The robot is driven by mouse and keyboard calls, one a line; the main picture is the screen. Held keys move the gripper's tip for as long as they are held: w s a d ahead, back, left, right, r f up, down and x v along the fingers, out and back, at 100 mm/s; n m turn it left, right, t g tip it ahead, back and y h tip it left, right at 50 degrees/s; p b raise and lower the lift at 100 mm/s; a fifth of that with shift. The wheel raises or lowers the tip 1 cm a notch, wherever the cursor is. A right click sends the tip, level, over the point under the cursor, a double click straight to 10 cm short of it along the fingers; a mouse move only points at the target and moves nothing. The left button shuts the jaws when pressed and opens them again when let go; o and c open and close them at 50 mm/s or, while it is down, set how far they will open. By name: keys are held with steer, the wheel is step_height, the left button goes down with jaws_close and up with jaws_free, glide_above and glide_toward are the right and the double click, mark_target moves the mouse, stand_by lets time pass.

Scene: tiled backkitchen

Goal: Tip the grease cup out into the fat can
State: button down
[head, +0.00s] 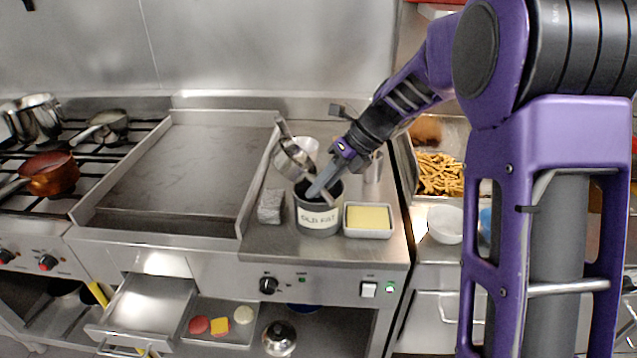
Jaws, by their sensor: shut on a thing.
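The fat can (318,222), a grey can labelled "OLD FAT", stands open on the steel counter right of the griddle. A metal cup (293,160), which I take as the grease cup, is tilted above and just left of the can's mouth. My gripper (318,188) reaches down from the upper right over the can, its pale fingers shut on the cup, seemingly by a thin handle. The fingers hide part of the can's opening. I cannot see into the cup or tell whether anything is pouring.
A white dish with a yellow block (368,218) sits right of the can, and a grey wrapped block (270,206) left. A metal pot (307,146) stands behind. The griddle (170,170) is bare. A drawer (145,308) is pulled out below. Fries (440,175) lie to the right.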

steer(key=s+a+f+t+h, duration=0.1)
steer(key=a+f+t+h, duration=0.1)
steer(key=a+f+h, duration=0.2)
steer(key=shift+s+a+h, duration=0.3)
steer(key=shift+a+h, duration=1.25)
steer(key=shift+h, duration=0.75)
steer(key=shift+n, duration=0.3)
